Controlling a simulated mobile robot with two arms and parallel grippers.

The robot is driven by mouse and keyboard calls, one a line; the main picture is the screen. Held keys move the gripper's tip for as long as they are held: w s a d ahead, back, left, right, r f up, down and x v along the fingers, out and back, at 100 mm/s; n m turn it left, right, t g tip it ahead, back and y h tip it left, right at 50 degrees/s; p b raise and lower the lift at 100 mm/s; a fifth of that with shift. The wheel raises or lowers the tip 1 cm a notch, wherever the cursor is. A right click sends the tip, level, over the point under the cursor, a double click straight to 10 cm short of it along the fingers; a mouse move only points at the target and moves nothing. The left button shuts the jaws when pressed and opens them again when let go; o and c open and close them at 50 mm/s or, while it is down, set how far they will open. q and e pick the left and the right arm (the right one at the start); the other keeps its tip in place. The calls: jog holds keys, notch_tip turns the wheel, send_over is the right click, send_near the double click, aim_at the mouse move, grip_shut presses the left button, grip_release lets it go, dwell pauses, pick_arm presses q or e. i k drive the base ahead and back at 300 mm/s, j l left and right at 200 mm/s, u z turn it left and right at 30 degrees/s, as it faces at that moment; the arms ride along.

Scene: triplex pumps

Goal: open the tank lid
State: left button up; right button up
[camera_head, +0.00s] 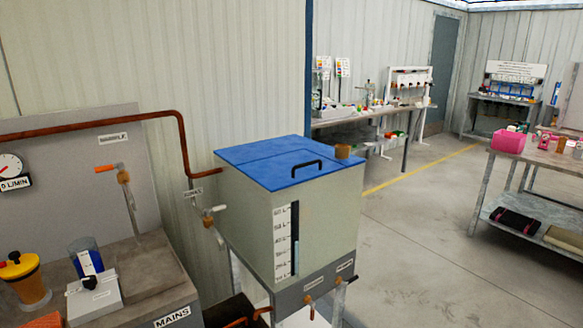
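The tank (330,215) is a grey box on legs in the middle of the view, with a scale of marks in litres on its front. Its blue lid (260,165) lies flat on top and is shut. A black bar handle (306,168) stands on the lid towards its front right. A small brown cylinder (342,151) sits at the lid's right corner. Neither of my grippers shows in this view.
A bench marked MAINS (150,300) with a gauge, a copper pipe (100,125) and a yellow-topped container (25,278) is at the left. The pipe runs to the tank's left side. Open floor (440,240) lies to the right, before a table with a pink box (508,142).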

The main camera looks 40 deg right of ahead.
aim_at(273, 174)
jog(key=i+l, duration=0.6)
jog(key=i, duration=0.15)
jog(key=i+z, duration=0.1)
jog(key=z, duration=0.3)
jog(key=i+l+z, duration=0.1)
jog(key=z, duration=0.3)
jog(key=i+z, duration=0.1)
jog(key=z, duration=0.35)
jog(key=i+z, duration=0.1)
jog(key=z, duration=0.3)
